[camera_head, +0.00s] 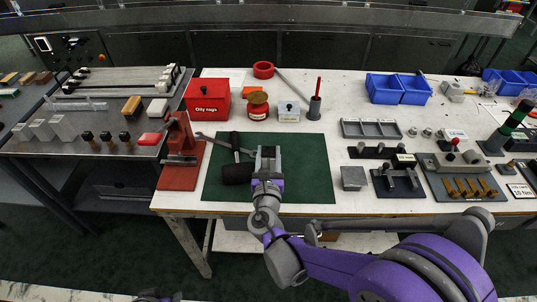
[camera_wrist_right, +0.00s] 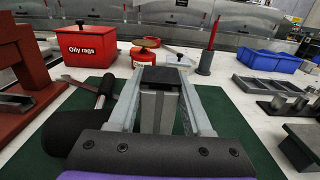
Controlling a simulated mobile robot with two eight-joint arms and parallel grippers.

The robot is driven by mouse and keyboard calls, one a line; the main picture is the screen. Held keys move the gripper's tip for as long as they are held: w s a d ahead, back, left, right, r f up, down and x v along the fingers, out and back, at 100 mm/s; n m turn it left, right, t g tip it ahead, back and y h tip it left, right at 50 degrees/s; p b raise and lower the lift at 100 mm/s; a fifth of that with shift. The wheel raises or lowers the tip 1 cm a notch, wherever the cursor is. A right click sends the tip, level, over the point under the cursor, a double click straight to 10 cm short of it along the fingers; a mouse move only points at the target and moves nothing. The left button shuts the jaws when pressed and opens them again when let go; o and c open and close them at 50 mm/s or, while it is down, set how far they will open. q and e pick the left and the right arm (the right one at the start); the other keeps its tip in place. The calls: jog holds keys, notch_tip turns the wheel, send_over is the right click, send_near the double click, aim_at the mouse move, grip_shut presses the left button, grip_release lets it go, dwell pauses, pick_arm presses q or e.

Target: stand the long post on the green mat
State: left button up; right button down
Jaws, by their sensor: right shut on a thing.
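The green mat (camera_head: 308,170) lies on the white table's left half; it also shows in the right wrist view (camera_wrist_right: 222,120). My right gripper (camera_head: 268,158) is over the middle of the mat, pointing away from me. In the right wrist view its fingers (camera_wrist_right: 160,95) are shut on a grey post (camera_wrist_right: 158,108) with a dark top, which I take for the long post. Whether its lower end touches the mat is hidden. My left gripper is not in view.
A black mallet (camera_head: 238,173) and a wrench (camera_head: 218,142) lie on the mat, left of the gripper. A red press (camera_head: 180,150) stands left of the mat and a grey block (camera_head: 353,178) right of it. The red box (camera_head: 208,97) is behind. The mat's right side is clear.

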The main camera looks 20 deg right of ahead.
jog(key=shift+f, duration=0.1)
jog(key=shift+c, duration=1.7)
grip_release()
